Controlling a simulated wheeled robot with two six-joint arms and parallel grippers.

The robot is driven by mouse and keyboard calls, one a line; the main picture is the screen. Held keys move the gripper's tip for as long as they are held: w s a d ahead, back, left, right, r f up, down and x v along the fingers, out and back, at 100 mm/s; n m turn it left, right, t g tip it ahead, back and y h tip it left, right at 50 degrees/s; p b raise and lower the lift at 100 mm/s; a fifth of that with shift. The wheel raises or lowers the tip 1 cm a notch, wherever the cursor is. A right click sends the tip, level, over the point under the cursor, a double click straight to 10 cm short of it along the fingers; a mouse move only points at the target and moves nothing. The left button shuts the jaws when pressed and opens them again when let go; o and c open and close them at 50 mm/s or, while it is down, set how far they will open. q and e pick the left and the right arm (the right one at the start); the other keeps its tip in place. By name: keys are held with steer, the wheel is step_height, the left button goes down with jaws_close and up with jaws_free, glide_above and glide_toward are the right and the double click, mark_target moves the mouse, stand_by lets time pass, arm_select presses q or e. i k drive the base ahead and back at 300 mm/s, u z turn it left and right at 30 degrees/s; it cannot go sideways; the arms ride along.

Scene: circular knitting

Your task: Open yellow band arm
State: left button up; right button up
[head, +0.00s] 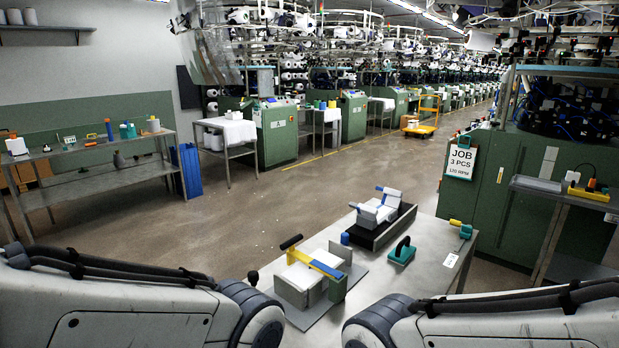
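The yellow band arm (302,257) lies across a small fixture on the metal table in front of me, in the lower middle of the head view. Under the arm are pale blocks (297,282) on a grey base plate (318,309). The arm appears to lie down over the blocks. Only thick links of my two arms show at the bottom corners; neither gripper is in view.
On the same table (437,243) stand a black tray (378,236) with white pieces (374,211), a teal tool with a black handle (402,251) and a yellow-and-teal tool (461,228). A green machine (494,190) stands behind at right. Open floor lies to the left.

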mark_target(293, 254)
steer(key=z, duration=0.25)
steer(key=k, duration=0.45)
steer(key=z, duration=1.4)
steer(key=i, duration=2.8)
steer(key=u, duration=1.65)
steer(key=i, duration=0.85)
steer(key=u, duration=0.7)
